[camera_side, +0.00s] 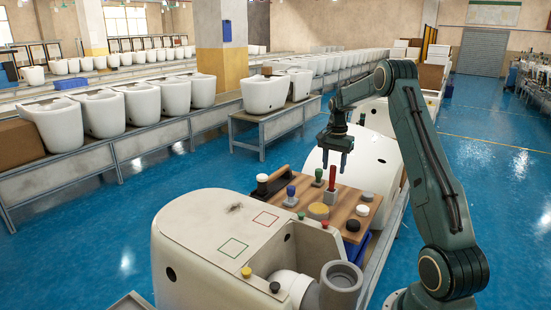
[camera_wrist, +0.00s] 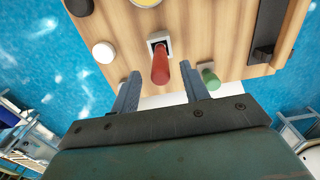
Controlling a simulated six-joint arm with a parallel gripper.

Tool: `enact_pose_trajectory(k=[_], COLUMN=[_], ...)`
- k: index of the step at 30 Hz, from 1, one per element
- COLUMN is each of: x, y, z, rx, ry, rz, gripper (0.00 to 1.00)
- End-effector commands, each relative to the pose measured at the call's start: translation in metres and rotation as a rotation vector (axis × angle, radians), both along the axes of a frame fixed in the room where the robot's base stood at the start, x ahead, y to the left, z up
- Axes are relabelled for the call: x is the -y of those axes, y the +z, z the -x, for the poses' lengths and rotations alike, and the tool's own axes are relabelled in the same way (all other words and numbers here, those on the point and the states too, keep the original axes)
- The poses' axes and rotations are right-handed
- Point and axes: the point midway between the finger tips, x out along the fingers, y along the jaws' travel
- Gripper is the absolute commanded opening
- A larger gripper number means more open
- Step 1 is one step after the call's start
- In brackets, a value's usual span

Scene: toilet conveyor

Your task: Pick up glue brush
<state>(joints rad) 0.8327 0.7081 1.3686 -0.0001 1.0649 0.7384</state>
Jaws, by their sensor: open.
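A red handle (camera_side: 332,178) stands upright in a small square holder on a wooden board (camera_side: 340,222); it looks like the glue brush. In the wrist view the red handle (camera_wrist: 160,65) points toward the camera, between the lines of my two fingers. My gripper (camera_side: 334,166) is open and empty, with its fingers pointing down above the board. In the wrist view my gripper (camera_wrist: 159,74) has one finger on each side of the red handle. No contact shows.
A green-handled tool (camera_wrist: 210,78) stands close beside my right finger in the wrist view. A white toilet body (camera_side: 210,235) stands in front.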

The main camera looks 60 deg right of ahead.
Motion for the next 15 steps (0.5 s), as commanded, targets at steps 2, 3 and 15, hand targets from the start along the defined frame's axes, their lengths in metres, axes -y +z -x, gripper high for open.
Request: enact_pose_trajectory(k=[2, 3, 15], x=[0.0, 0.0, -0.001], y=[-0.006, -0.008, -0.019], z=[0.0, 0.0, 0.0], rx=[-0.001, -0.001, -0.001], ry=[0.0, 0.0, 0.0], rz=[-0.001, -0.001, -0.001], gripper=[0.45, 0.45, 0.45])
